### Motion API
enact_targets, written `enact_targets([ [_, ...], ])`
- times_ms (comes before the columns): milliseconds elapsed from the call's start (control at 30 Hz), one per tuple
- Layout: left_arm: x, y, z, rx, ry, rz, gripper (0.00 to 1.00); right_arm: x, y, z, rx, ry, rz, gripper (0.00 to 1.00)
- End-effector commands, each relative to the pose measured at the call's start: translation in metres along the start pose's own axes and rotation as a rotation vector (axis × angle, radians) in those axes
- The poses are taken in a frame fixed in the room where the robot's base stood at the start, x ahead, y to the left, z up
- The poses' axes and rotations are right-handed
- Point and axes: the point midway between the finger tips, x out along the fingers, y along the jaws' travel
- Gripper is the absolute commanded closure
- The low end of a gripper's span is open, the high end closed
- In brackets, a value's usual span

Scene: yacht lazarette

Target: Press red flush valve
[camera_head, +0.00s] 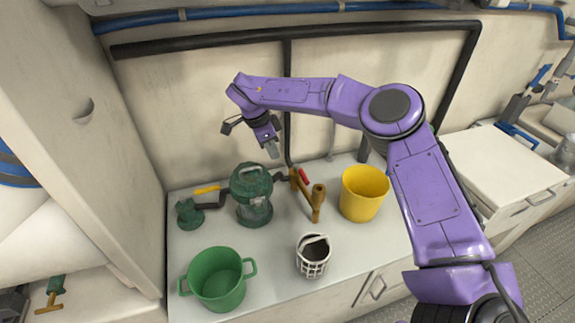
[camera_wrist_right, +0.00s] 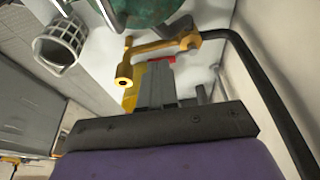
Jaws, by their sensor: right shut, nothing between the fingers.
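The red flush valve (camera_head: 304,176) is a small red lever beside the brass pipe fitting (camera_head: 317,200), on the counter behind the white basket. In the right wrist view the red valve (camera_wrist_right: 162,59) shows just past my fingertips, partly hidden by them, with the brass fitting (camera_wrist_right: 124,75) beside it. My right gripper (camera_head: 273,150) is shut and empty, pointing down above and left of the valve in the head view. It also shows in the wrist view (camera_wrist_right: 158,68). I cannot tell the exact gap to the valve. My left gripper is out of view.
A green strainer housing (camera_head: 253,203) stands close left of the brass fitting. A yellow bucket (camera_head: 362,193) stands to the right. A white basket (camera_head: 313,262) and green pot (camera_head: 216,280) are in front. A black pipe (camera_head: 288,110) runs down the wall behind.

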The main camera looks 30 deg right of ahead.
Motion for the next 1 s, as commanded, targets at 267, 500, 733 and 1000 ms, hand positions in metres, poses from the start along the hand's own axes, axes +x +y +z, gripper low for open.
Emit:
enact_targets([
  [267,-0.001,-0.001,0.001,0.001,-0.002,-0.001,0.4,0.004,-0.003,0.004,-0.006,0.001,0.002,1.0],
  [500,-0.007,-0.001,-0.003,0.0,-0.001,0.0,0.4,0.043,-0.003,0.002,-0.005,0.002,0.008,1.0],
  [733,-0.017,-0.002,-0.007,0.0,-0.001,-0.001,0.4,0.093,-0.002,0.001,-0.002,0.002,0.008,1.0],
  [1000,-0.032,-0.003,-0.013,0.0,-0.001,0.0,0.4,0.116,-0.002,-0.029,0.0,0.001,0.005,1.0],
])
